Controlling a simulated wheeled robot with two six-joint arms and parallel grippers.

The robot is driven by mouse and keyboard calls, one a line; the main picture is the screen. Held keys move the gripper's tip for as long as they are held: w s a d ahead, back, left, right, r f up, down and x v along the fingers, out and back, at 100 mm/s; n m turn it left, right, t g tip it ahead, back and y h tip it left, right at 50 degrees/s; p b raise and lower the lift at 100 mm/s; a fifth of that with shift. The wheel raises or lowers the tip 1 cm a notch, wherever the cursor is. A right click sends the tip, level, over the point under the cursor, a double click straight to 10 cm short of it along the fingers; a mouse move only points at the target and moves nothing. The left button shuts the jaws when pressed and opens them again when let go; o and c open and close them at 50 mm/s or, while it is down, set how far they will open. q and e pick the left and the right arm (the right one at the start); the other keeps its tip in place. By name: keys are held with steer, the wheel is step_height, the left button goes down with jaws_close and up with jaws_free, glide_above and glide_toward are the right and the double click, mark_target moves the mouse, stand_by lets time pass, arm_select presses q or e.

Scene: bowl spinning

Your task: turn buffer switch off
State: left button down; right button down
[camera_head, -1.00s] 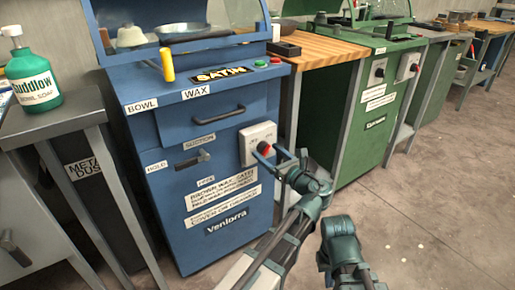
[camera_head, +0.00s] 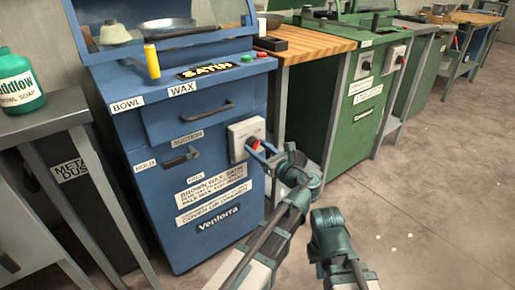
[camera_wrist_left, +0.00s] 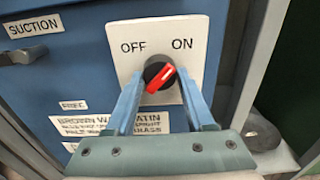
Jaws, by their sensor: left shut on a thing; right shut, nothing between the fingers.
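The buffer switch is a red-and-black knob (camera_head: 254,143) on a white plate (camera_head: 238,131) on the front of the blue cabinet (camera_head: 215,225). In the left wrist view the plate reads OFF on the left and ON on the right. There the red pointer of the knob (camera_wrist_left: 161,77) slants up and right, toward ON. My left gripper (camera_head: 259,148) is at the knob. In the left wrist view its two blue fingers (camera_wrist_left: 160,83) are shut on the knob's sides. A part of my right arm (camera_head: 329,235) shows at the bottom; no right fingers are visible.
The blue cabinet has a drawer handle (camera_head: 208,115) and a lower handle (camera_head: 181,158) left of the switch. A wood-topped bench (camera_head: 303,44) and a green machine (camera_head: 345,140) stand to the right. Open floor (camera_head: 430,200) lies at the lower right.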

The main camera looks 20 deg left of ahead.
arm_select(q)
steer(key=n, duration=0.8)
steer(key=shift+n, duration=0.4)
steer(key=n, duration=0.8)
steer(key=shift+w+d+n, duration=0.1)
steer(key=shift+n, duration=0.5)
steer(key=shift+c, duration=1.4)
jaws_free()
steer(key=shift+r, duration=0.1)
